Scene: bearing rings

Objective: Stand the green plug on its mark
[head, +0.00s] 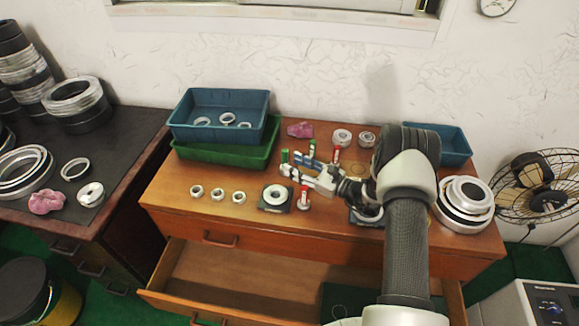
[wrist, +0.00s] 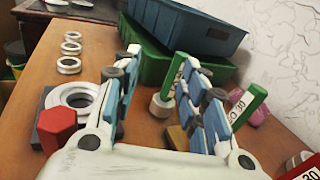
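My gripper (head: 303,167) is open, its fingers pointing left, low over the wooden dresser top; the wrist view shows its spread fingers (wrist: 158,68). One green plug (head: 284,156) stands just ahead of the fingertips. In the wrist view this green plug (wrist: 173,74), on a pale round base, shows in the gap between the fingers, partly covered by the right one. A second green plug (head: 312,148) is beyond the far finger; in the wrist view this labelled green plug (wrist: 239,109) is right of the fingers. I cannot make out which spot is the mark.
Red plugs (head: 303,197) (head: 336,154) stand close to the gripper on both sides. A bearing on a dark plate (head: 276,198) and small rings (head: 217,194) lie in front. Blue (head: 262,104) and green (head: 196,151) bins stand behind. The top drawer (head: 215,283) is open.

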